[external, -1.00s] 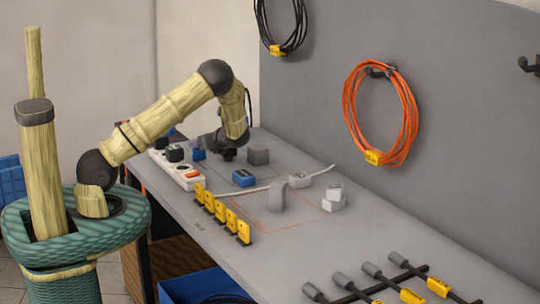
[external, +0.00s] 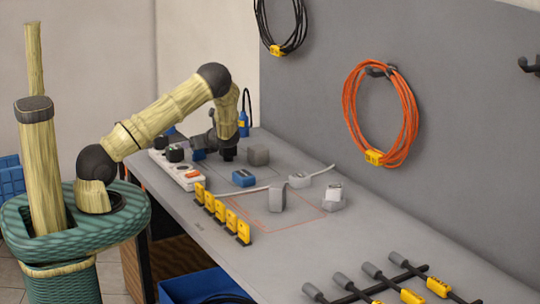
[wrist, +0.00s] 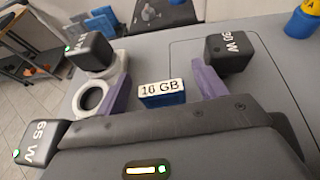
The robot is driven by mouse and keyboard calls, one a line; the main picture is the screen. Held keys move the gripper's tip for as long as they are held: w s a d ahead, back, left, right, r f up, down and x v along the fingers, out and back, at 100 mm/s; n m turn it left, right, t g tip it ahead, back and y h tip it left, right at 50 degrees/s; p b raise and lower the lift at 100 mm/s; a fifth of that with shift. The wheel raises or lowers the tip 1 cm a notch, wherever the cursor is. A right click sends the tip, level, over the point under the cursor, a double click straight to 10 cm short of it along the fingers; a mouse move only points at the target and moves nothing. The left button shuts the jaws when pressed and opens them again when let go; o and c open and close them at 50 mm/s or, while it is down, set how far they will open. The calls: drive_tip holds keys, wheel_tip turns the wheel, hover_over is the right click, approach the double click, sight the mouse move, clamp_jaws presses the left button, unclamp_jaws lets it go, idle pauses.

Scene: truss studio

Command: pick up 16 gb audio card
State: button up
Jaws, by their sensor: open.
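The 16 GB card (wrist: 163,93) is a small blue block with a white "16 GB" label facing the wrist camera. It lies on the bench between and slightly beyond the fingertips of my open gripper (wrist: 163,88). The fingers do not appear to touch it. In the external view, a blue block (external: 198,154) that seems to be this card sits beside my gripper (external: 224,155), near the power strip; my wrist partly hides it.
A white power strip (external: 190,180) with dark plugs is close on the left. A 90 W block (wrist: 228,52) stands right of the card and a 65 W block (wrist: 38,140) left. Yellow-tagged pieces (external: 221,212) line the front edge.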

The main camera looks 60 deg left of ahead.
idle(0.4)
drive_tip(key=c, duration=1.1)
drive_tip(key=shift+o, duration=0.2)
wheel_tip(320, 180, up, 10)
drive_tip(key=shift+r+b, duration=0.1)
drive_tip(key=shift+b, duration=0.2)
